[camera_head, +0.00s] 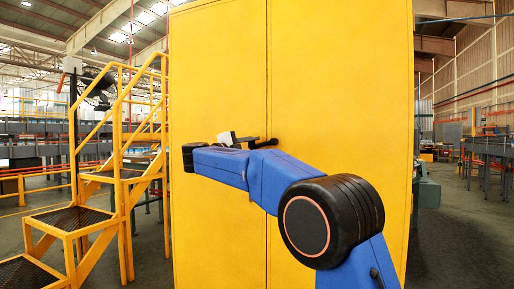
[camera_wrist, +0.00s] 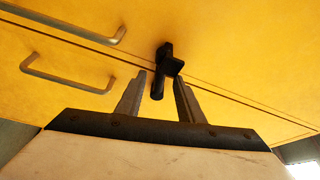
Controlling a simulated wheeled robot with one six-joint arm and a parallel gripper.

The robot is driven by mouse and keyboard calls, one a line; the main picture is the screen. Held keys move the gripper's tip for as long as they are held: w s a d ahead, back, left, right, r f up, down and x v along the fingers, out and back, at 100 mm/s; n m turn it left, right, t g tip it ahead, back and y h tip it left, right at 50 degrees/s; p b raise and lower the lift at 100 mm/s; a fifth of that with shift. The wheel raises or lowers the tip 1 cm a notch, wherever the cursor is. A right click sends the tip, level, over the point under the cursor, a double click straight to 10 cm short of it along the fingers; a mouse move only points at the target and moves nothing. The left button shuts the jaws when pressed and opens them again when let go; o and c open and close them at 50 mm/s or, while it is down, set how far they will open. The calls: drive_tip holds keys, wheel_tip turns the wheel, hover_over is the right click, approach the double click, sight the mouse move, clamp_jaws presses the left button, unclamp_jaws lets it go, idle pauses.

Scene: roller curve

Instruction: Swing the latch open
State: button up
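A tall yellow cabinet (camera_head: 340,70) with two doors stands right in front of me. Its black latch (camera_wrist: 164,66) sits at the seam between the doors in the wrist view. In the head view, a small dark part of the latch (camera_head: 272,142) shows just past the end of my arm. My gripper (camera_wrist: 160,83) is open, with one finger on each side of the latch's lower part. I cannot tell whether the fingers touch it. In the head view, my arm partly hides the gripper and the latch.
Two metal bar handles, one upper (camera_wrist: 75,28) and one lower (camera_wrist: 65,76), are on the doors left of the latch in the wrist view. Yellow steps with railings (camera_head: 118,150) stand left of the cabinet. Open floor (camera_head: 455,230) lies to the right.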

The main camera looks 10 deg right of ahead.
drive_tip(key=v, duration=1.5)
drive_tip(key=shift+s+a, duration=0.2)
drive_tip(key=shift+a, duration=0.15)
